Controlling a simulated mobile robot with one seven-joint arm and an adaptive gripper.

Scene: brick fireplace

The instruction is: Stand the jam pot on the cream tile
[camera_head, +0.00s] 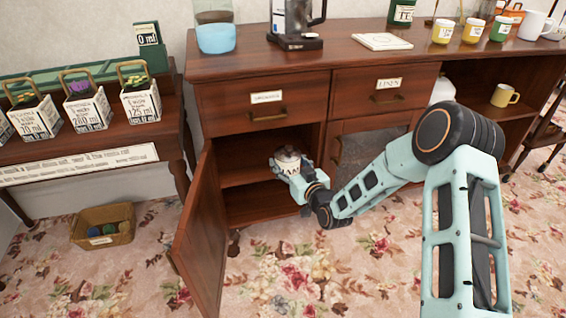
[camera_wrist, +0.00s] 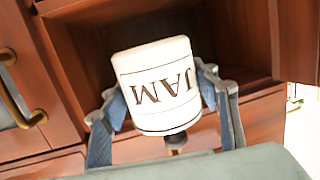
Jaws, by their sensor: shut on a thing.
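The jam pot (camera_head: 288,161) is a white pot with a lid and dark lettering, in front of the open left cupboard of the wooden sideboard. The word JAM shows on the pot in the wrist view (camera_wrist: 160,85), upside down there. My gripper (camera_head: 287,170) is shut on the jam pot, one finger on each side of it. It also shows in the wrist view (camera_wrist: 163,92). The pot is held near the cupboard's inner shelf (camera_head: 240,172). A pale square tile (camera_head: 382,41) lies flat on the sideboard top, apart from the pot.
The cupboard door (camera_head: 199,235) hangs open to the left. A basket (camera_head: 103,225) sits on the floor.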

